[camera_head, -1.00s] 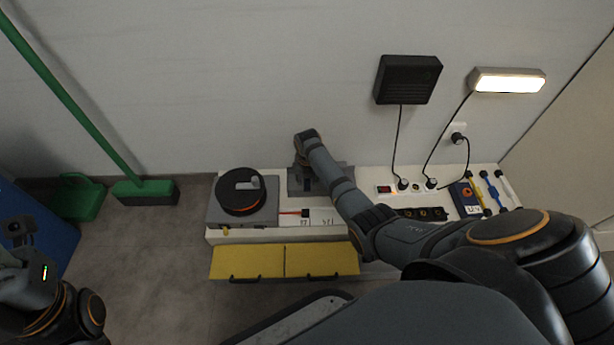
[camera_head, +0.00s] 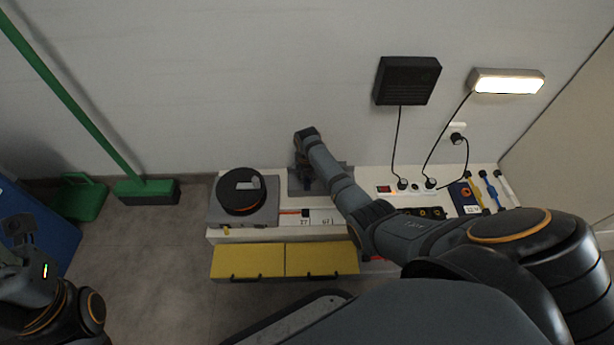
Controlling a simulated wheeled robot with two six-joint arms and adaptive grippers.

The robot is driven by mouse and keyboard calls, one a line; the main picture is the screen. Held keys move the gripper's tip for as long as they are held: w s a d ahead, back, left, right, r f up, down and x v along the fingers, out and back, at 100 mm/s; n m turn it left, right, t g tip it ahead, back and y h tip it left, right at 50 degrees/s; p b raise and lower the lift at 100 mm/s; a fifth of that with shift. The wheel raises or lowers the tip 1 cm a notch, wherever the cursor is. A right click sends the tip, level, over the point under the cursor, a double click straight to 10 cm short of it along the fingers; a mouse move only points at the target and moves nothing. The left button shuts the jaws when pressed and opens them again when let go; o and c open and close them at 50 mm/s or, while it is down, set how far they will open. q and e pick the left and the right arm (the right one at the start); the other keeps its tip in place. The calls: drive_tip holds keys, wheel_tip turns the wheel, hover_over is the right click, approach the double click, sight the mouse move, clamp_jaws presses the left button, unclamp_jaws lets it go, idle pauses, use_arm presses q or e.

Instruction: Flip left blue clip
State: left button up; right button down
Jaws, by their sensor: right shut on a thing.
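My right arm reaches across the white bench to a grey plate (camera_head: 343,170) at its back. My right gripper (camera_head: 306,184) points down over the plate's left part and is shut on a small dark blue piece, which looks like the left blue clip. The arm and fingers hide most of this piece, so its tilt cannot be told. No other blue clip is clear on the plate. My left gripper (camera_head: 18,232) is at the lower left edge, away from the bench; its fingers are too unclear to tell open or shut.
A grey box with a black disc (camera_head: 241,191) stands left of the plate. Yellow drawers (camera_head: 248,261) front the bench. Sockets with plugs (camera_head: 430,184) and several small tools (camera_head: 488,190) lie to the right. A green broom (camera_head: 145,190) leans left.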

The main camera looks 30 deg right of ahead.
drive_tip(key=shift+w+d+r+p, duration=0.25)
drive_tip(key=shift+w+r, duration=0.2)
drive_tip(key=shift+r, duration=0.2)
drive_tip(key=shift+w+d+r+p, duration=0.2)
drive_tip(key=shift+w+r, duration=0.2)
drive_tip(key=shift+r, duration=0.2)
drive_tip(key=shift+w+d+r+b, duration=0.3)
drive_tip(key=shift+w+b, duration=0.2)
drive_tip(key=shift+w, duration=0.15)
drive_tip(key=shift+w+d+r+b, duration=0.3)
drive_tip(key=shift+w+b, duration=0.15)
drive_tip(key=shift+w, duration=0.2)
drive_tip(key=shift+w+d+r, duration=0.15)
drive_tip(key=shift+w+r, duration=0.1)
drive_tip(key=shift+w, duration=0.05)
